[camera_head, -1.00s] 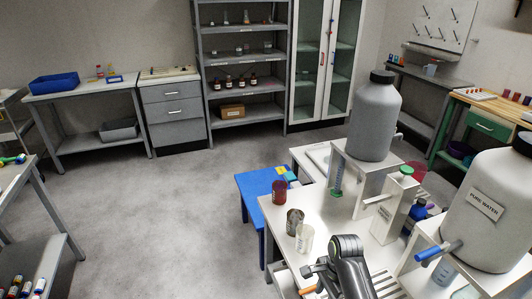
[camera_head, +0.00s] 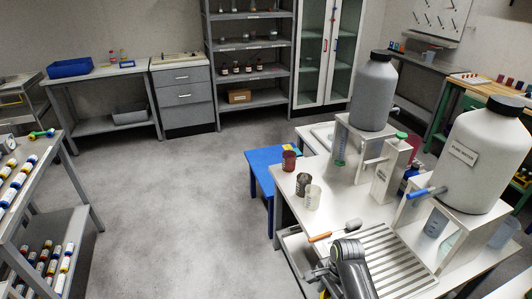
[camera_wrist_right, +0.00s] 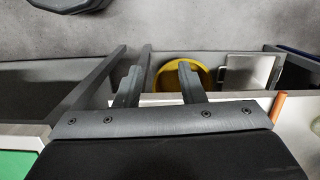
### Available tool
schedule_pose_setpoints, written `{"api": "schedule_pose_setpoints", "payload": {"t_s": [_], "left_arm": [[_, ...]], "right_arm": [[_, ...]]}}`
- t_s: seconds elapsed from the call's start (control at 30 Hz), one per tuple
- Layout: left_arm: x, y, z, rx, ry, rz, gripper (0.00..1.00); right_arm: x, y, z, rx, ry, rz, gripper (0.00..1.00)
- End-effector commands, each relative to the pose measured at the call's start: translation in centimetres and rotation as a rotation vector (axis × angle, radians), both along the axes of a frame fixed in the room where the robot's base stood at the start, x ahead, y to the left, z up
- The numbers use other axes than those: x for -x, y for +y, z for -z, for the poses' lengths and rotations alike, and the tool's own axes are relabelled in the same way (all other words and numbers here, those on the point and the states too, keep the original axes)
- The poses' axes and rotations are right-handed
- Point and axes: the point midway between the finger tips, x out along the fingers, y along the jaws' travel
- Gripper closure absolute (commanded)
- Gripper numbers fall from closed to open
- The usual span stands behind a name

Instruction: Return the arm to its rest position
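My right arm (camera_head: 354,270) comes in from the bottom of the head view, at the near left part of the white workbench (camera_head: 335,208). Its gripper (camera_head: 316,277) points left, by the bench's near left edge. In the right wrist view the gripper (camera_wrist_right: 161,66) has its two fingers apart with nothing between them. A yellow round thing (camera_wrist_right: 196,72) shows beyond the fingers. My left arm and gripper are not in the head view.
An orange-handled tool (camera_head: 320,237) lies by the ribbed drain area (camera_head: 395,262). A red cup (camera_head: 289,160), dark cup (camera_head: 303,184) and pale cup (camera_head: 312,197) stand behind it. Large jugs (camera_head: 372,92) (camera_head: 478,158) stand to the right. Floor (camera_head: 180,215) to the left is clear.

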Motion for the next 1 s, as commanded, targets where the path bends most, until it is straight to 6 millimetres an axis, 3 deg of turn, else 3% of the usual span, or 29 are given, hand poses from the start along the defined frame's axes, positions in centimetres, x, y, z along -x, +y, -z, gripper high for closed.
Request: {"api": "schedule_pose_setpoints", "payload": {"t_s": [0.27, 0.37, 0.47, 0.6, 0.7, 0.83, 1.0], "left_arm": [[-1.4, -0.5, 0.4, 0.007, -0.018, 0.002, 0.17], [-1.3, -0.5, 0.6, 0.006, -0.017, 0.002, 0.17], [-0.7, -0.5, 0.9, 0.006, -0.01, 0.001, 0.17], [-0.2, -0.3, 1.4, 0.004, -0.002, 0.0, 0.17], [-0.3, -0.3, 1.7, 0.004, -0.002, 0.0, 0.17], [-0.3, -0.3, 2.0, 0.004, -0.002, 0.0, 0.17], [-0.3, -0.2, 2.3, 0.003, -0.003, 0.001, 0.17]], "right_arm": [[3.3, -2.2, 7.4, 0.021, -0.029, -0.127, 0.64], [5.3, -3.3, 10.9, 0.036, -0.044, -0.196, 0.64], [8.6, -4.7, 15.3, 0.054, -0.062, -0.292, 0.64], [15.6, -7.4, 22.2, 0.099, -0.085, -0.475, 0.64], [21.4, -9.1, 26.1, 0.131, -0.1, -0.617, 0.64], [29.4, -11.1, 29.9, 0.171, -0.112, -0.806, 0.64], [37.6, -12.7, 32.2, 0.211, -0.124, -1.005, 0.64]]}}
